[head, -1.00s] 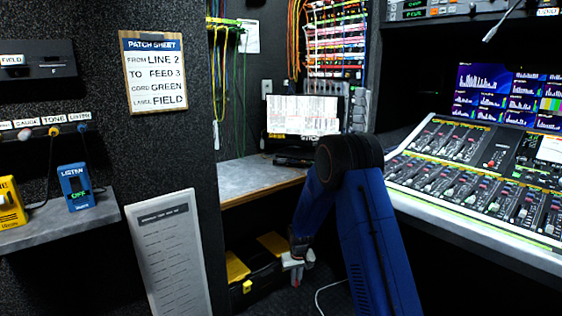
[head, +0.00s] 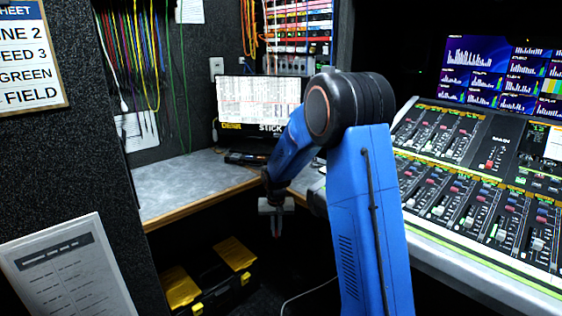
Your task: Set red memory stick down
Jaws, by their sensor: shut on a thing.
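My gripper (head: 276,227) hangs pointing down in front of the desk's front edge, near the middle of the head view. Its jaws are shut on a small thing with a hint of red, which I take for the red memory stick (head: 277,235). The stick is tiny and mostly hidden by the fingers, so its shape is unclear. The grey desk (head: 185,187) with a wooden front edge lies behind and left of the gripper.
A monitor (head: 255,100) and a dark flat device (head: 247,158) stand at the desk's back. A black and yellow case (head: 215,285) sits low beneath the desk. A mixing console (head: 480,190) fills the right. The desk's left part is clear.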

